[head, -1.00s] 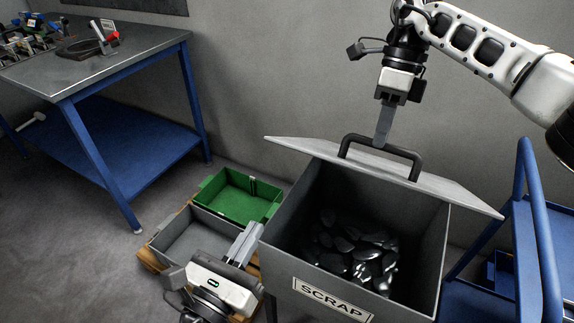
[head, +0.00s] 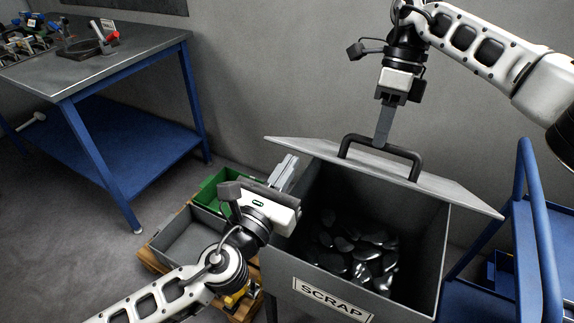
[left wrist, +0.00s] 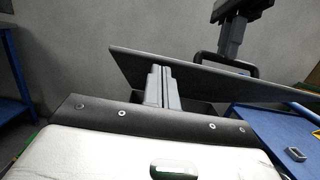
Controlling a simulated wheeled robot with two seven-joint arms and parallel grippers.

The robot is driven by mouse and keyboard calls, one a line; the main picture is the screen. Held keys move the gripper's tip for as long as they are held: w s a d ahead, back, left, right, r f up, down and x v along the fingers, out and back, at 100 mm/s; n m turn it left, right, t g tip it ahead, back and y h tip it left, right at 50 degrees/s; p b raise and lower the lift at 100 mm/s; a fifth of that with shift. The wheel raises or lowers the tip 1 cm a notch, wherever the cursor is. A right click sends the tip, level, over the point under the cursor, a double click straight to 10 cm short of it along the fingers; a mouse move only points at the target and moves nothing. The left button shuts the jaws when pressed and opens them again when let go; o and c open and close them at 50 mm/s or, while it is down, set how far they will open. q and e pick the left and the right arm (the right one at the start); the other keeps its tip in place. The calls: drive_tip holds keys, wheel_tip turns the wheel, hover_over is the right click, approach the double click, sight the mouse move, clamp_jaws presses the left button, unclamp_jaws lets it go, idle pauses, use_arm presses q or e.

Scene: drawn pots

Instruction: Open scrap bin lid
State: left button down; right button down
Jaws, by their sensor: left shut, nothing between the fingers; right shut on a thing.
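The grey scrap bin (head: 315,275) stands open at the front right, with dark metal scraps (head: 355,250) inside. Its flat grey lid (head: 450,192) is raised at the back of the bin, with a black handle (head: 413,165) on top. My right gripper (head: 383,140) is shut on the handle from above. My left gripper (head: 287,170) is shut and empty at the bin's left rim, close to the lid's left end. In the left wrist view, the left fingers (left wrist: 162,85) are together in front of the lid (left wrist: 200,82); I cannot tell whether they touch it.
A green crate (head: 212,186) and a grey crate (head: 185,240) sit on a wooden pallet (head: 152,262) left of the bin, partly behind my left arm. A blue-framed workbench (head: 130,60) stands at the left. A blue cart (head: 540,230) is close on the right.

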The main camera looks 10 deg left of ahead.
use_arm(q)
drive_tip(key=shift+w+r, duration=0.1)
drive_tip(key=shift+r, duration=0.05)
use_arm(e)
drive_tip(key=shift+w+d+f, duration=0.35)
drive_tip(key=shift+d+f, duration=0.05)
drive_tip(key=shift+f, duration=0.05)
use_arm(q)
drive_tip(key=shift+w+d+r, duration=0.1)
drive_tip(key=shift+w+r, duration=0.25)
drive_tip(key=shift+r, duration=0.25)
drive_tip(key=shift+w+d+r, duration=0.1)
drive_tip(key=shift+w+r, duration=0.25)
drive_tip(key=shift+r, duration=0.25)
use_arm(e)
drive_tip(key=shift+a, duration=0.15)
drive_tip(key=c, duration=1.5)
unclamp_jaws()
drive_tip(key=shift+o, duration=0.5)
drive_tip(key=shift+w+f, duration=0.15)
drive_tip(key=shift+w, duration=0.1)
use_arm(q)
drive_tip(key=shift+w+d+f, duration=0.15)
drive_tip(key=shift+w+f, duration=0.15)
drive_tip(key=shift+w, duration=0.05)
use_arm(e)
drive_tip(key=shift+r, duration=0.2)
